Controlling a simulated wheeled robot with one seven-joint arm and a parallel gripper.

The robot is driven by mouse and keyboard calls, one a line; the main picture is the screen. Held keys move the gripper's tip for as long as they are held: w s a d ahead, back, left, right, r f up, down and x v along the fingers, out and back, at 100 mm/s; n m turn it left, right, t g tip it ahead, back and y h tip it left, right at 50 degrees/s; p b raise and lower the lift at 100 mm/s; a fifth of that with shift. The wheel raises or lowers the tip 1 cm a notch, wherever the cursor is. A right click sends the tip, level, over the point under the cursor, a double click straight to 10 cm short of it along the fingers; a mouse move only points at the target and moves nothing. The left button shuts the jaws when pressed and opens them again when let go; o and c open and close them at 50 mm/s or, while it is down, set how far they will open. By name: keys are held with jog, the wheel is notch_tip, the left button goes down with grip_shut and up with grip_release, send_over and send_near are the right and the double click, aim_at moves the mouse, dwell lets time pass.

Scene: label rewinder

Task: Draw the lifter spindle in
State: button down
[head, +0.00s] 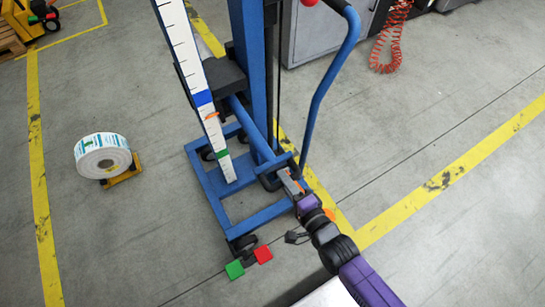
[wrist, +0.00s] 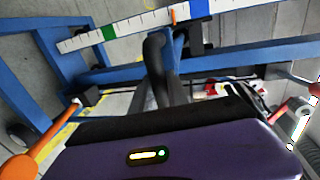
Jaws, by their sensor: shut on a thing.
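The blue lifter (head: 264,75) stands upright on its wheeled base frame (head: 262,214). A blue round bar (head: 246,122), perhaps the spindle, slopes down from beside the dark carriage (head: 226,76); I cannot tell for sure. A white scale (head: 184,52) has a blue mark, a green mark and an orange pointer (head: 212,116) between them; the pointer also shows in the wrist view (wrist: 173,16). My gripper (head: 287,180) is low at the lifter's right side, shut on a black curved handle (wrist: 154,58). Its fingertips are partly hidden in both views.
A label roll (head: 102,150) rests on a yellow cradle (head: 124,176) at left. A green pad (head: 235,269) and a red pad (head: 263,255) lie by the front wheel. A curved blue push handle (head: 325,75) rises near my arm. Floor between roll and lifter is clear.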

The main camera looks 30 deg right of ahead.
jog(key=shift+f+v, duration=0.2)
jog(key=shift+v, duration=0.8)
jog(key=shift+f+v, duration=0.2)
jog(key=shift+v, duration=0.8)
jog(key=shift+s+f, duration=0.1)
jog(key=shift+s, duration=0.05)
jog(key=c, duration=1.3)
grip_release()
jog(key=v, duration=0.7)
jog(key=shift+s, duration=0.35)
